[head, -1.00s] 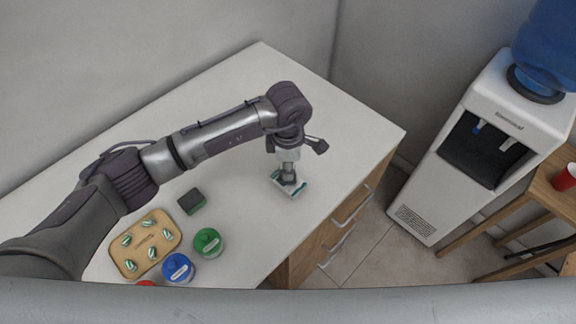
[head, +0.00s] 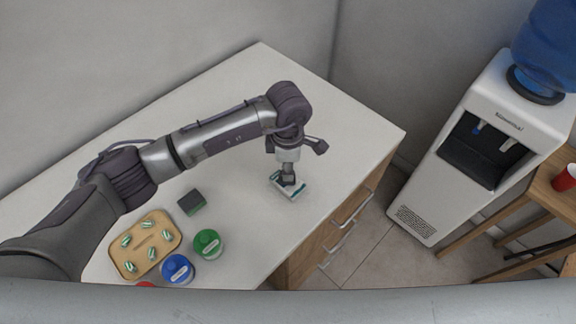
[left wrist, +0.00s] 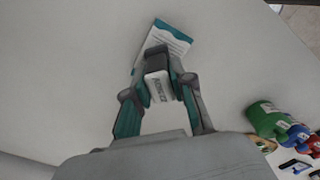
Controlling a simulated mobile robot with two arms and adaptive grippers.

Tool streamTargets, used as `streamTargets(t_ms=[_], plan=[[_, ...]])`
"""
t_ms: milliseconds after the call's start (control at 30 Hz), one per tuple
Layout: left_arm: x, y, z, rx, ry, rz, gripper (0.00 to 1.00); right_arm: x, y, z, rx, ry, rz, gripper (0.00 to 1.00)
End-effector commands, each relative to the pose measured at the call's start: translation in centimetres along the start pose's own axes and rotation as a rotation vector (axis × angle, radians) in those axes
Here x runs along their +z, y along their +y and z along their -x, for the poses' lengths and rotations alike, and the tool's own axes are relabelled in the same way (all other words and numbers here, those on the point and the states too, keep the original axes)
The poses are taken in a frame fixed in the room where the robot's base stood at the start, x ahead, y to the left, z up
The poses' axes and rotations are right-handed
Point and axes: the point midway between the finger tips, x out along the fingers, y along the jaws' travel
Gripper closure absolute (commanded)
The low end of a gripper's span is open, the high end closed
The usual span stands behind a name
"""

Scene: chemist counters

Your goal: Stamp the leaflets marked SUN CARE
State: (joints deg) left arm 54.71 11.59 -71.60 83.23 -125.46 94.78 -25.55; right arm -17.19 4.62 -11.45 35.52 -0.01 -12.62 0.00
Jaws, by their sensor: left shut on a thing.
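My left gripper (head: 288,180) points down over the counter, shut on a stamp. In the left wrist view the dark stamp (left wrist: 158,84) with a white lettered label sits between the fingertips of my left gripper (left wrist: 160,90). A white and teal leaflet (head: 293,194) lies on the counter under the stamp; it also shows in the left wrist view (left wrist: 174,38). The stamp covers part of it, and its heading is not legible. I cannot tell whether stamp and leaflet touch. My right gripper is not in view.
A dark green and black block (head: 191,203) lies on the white counter (head: 240,100). A tan tray (head: 118,262) holds several green-striped items. Green (head: 208,242) and blue (head: 178,268) lidded jars stand near the front edge. A water cooler (head: 440,170) stands right of the counter.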

Motion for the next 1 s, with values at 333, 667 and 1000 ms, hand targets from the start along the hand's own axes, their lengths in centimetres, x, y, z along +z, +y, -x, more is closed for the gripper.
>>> streamTargets(t_ms=[333, 667, 1000], plan=[[0.0, 0.2, 3.3, 0.006, -0.002, 0.000, 0.99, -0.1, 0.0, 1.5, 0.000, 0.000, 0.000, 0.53], [0.0, 0.2, 6.0, 0.006, -0.003, 0.000, 0.99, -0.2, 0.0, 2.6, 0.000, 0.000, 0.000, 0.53], [0.0, 0.1, 6.6, 0.005, -0.002, 0.000, 0.99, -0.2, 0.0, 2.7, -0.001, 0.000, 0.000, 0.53]])
